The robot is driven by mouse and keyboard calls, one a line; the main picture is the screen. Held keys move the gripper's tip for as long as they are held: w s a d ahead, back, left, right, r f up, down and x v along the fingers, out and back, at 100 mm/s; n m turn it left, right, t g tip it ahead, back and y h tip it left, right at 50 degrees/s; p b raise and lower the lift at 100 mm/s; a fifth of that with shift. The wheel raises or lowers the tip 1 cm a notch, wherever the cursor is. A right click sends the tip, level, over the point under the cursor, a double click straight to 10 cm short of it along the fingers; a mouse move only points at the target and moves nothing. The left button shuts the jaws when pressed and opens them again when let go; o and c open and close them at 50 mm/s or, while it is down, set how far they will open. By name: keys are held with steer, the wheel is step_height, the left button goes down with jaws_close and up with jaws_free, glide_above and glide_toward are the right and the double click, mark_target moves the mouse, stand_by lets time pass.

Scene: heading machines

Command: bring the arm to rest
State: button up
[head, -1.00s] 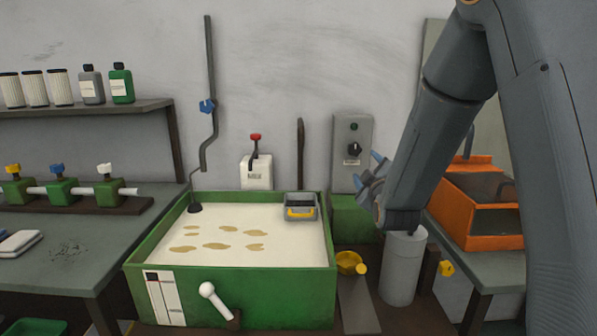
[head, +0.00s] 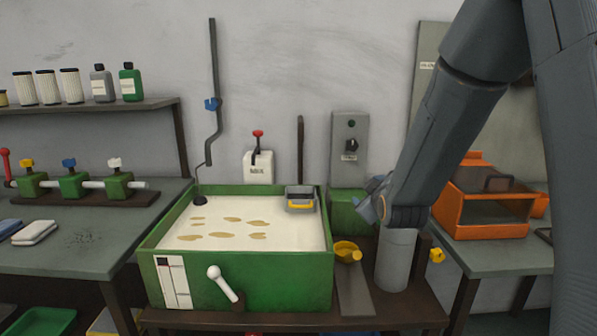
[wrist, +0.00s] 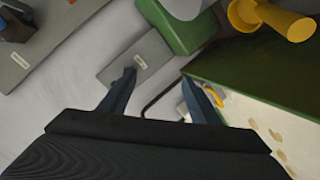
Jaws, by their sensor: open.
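My gripper (head: 372,200) is at the right of the green tank in the head view, in front of the wall and above the grey cylinder. In the wrist view my gripper (wrist: 163,90) shows two dark fingers spread apart with nothing between them. My grey arm comes down from the upper right of the head view. The wrist view looks past the fingers at the grey control box (wrist: 135,62), a green block (wrist: 182,22) and the tank's green wall (wrist: 250,70).
The green tank (head: 240,285) holds pale liquid with brown patches. A grey cylinder (head: 396,262) stands below my gripper, with a yellow cup (head: 347,252) beside it. An orange box (head: 485,210) sits on the right bench. The left bench (head: 80,245) carries several valves. The space above the tank is clear.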

steer(key=s+f+m+g, duration=0.3)
steer(key=s+f+g, duration=0.1)
steer(key=s, duration=0.7)
steer(key=s+f+m+g, duration=0.3)
steer(key=s+f+g, duration=0.1)
steer(key=s, duration=0.8)
steer(key=s+f+m+g, duration=0.3)
steer(key=s+g, duration=0.3)
steer(key=s, duration=0.6)
steer(key=shift+s+f, duration=0.15)
steer(key=shift+f, duration=0.25)
